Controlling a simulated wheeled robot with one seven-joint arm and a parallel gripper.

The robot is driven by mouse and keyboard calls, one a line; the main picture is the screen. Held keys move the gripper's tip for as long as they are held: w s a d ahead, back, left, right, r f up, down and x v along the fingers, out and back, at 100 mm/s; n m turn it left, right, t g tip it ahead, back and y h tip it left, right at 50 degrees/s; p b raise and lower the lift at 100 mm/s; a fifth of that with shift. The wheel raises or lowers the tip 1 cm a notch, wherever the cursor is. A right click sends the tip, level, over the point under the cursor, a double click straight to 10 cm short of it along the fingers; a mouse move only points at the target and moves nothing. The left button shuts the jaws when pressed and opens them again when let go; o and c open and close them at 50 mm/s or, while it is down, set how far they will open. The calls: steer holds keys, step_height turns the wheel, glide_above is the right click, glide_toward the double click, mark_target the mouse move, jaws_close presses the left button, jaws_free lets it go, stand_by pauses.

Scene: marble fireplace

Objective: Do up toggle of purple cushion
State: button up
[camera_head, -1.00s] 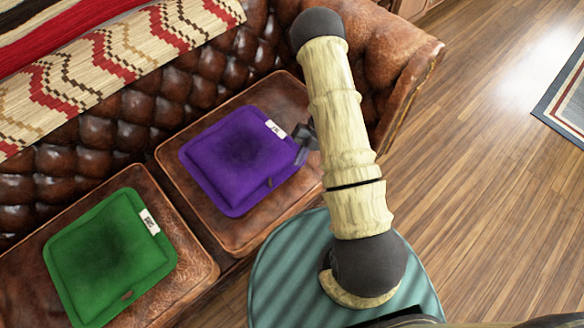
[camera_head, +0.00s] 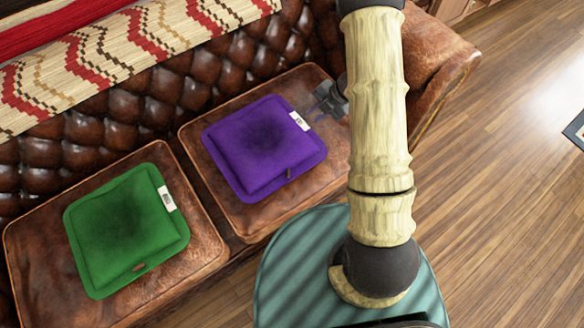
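The purple cushion (camera_head: 262,145) lies flat on the right brown leather seat, with a white label (camera_head: 299,121) at its right edge. A small dark toggle (camera_head: 289,173) shows at its lower right edge; whether it is fastened is too small to tell. My gripper (camera_head: 319,106) is just right of the label, above the seat and apart from the cushion as far as I can see. It is small and partly hidden behind my arm, so its finger opening is unclear. I see nothing held in it.
A green cushion (camera_head: 125,231) with its own label and toggle lies on the left seat. The tufted sofa back (camera_head: 160,90) carries a patterned throw (camera_head: 120,55). The sofa's armrest (camera_head: 440,70) is behind my arm at right. Wooden floor (camera_head: 500,200) is open at right.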

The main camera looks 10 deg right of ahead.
steer(key=d+r+m+t+h, duration=0.2)
steer(key=r+m+h, duration=0.1)
steer(key=r+m, duration=0.4)
steer(key=d+r+m+t+h, duration=0.2)
steer(key=r+m+t, duration=0.1)
steer(key=r+m, duration=0.5)
steer(key=s+a+r+m+g, duration=0.2)
steer(key=s+m, duration=0.4)
steer(key=s, duration=0.3)
steer(key=s+a+r+m+g, duration=0.2)
steer(key=s+m, duration=0.4)
steer(key=s, duration=0.4)
steer(key=shift+h, duration=0.4)
